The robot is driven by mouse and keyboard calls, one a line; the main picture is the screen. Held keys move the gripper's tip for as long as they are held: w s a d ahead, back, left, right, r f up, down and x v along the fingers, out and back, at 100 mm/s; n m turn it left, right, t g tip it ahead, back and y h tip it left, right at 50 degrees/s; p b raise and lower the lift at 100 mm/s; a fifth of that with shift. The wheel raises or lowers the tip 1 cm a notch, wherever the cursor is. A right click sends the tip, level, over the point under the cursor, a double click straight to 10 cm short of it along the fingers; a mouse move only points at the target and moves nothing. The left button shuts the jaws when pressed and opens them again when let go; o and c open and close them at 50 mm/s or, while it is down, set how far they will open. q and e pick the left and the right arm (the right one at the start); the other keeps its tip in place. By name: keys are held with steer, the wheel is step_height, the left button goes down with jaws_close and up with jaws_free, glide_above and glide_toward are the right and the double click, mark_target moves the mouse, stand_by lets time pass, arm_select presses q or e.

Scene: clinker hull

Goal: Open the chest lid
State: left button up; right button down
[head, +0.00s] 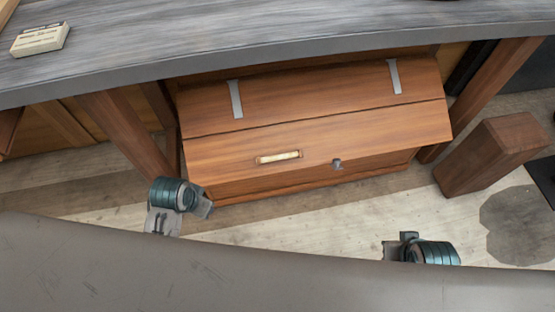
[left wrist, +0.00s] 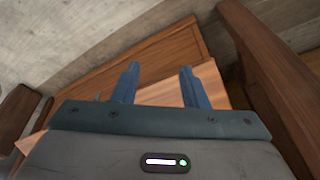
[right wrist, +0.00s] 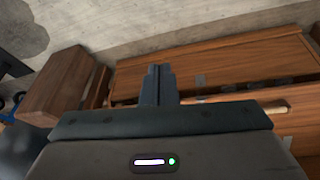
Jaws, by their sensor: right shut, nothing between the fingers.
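The wooden chest (head: 300,190) stands on the floor under a bench. Its lid (head: 230,148) has two grey straps, a pale bar handle (head: 278,157) and a small grey latch (head: 337,163). The lid looks slightly raised: in the right wrist view a dark gap shows between the front panel (right wrist: 220,60) and the lid with its handle (right wrist: 277,107). My left gripper (head: 208,207) is at the chest's left front corner; its fingers (left wrist: 160,85) are apart, with lid wood behind them. My right gripper (head: 390,250) is shut and empty in front of the chest's right part.
The grey bench top (head: 300,35) overhangs the chest, with legs on both sides (head: 125,130). A brown wooden block (head: 490,150) stands at the right. A small pale box (head: 40,39) lies on the bench. Floor in front of the chest is clear.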

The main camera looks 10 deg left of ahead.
arm_select(q)
steer(key=w+d+m+g+h, duration=0.15)
steer(key=w+d+m, duration=0.45)
steer(key=w, duration=0.6)
steer(key=m+g+h, duration=0.1)
steer(key=m+h, duration=0.2)
steer(key=m, duration=0.2)
glide_toward(277, 156)
steer(key=b+x, duration=0.2)
steer(key=x, duration=0.6)
steer(key=shift+d+f+b, duration=0.1)
steer(key=shift+f+b, duration=0.15)
steer(key=shift+b, duration=0.05)
arm_select(e)
steer(key=a+t, duration=0.1)
steer(key=w+a+t+y, duration=0.1)
steer(key=a+t, duration=0.1)
steer(key=shift+w+r, duration=0.2)
steer(key=shift+w, duration=0.1)
arm_select(q)
jaws_close()
